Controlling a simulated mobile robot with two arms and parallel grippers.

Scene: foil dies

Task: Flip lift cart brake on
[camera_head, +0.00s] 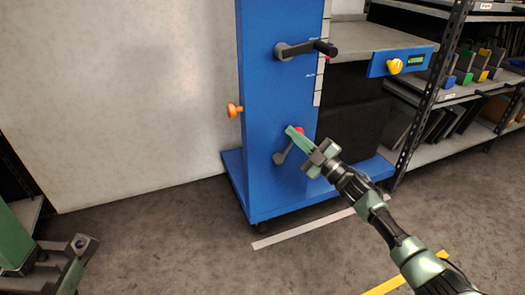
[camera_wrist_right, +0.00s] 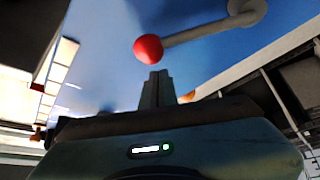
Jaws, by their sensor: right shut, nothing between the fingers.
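The blue lift cart (camera_head: 277,85) stands in the middle of the head view. A grey brake lever (camera_head: 283,154) with a red ball end (camera_head: 300,130) is low on its column face, slanting up to the right. My right gripper (camera_head: 290,131) is shut and empty, its fingertips in front of the ball and partly covering it. In the right wrist view, the red ball (camera_wrist_right: 148,48) sits just beyond the closed fingertips (camera_wrist_right: 157,74), with the lever arm running up right; contact is unclear. My left gripper (camera_head: 78,262) shows partly at the lower left, its jaws unclear.
A black-handled crank (camera_head: 305,48) is higher on the column, and an orange knob (camera_head: 234,110) sticks out at its left. A yellow knob (camera_head: 394,66) is on the platform's front. Shelving (camera_head: 435,85) stands at the right. Floor at the front left is clear.

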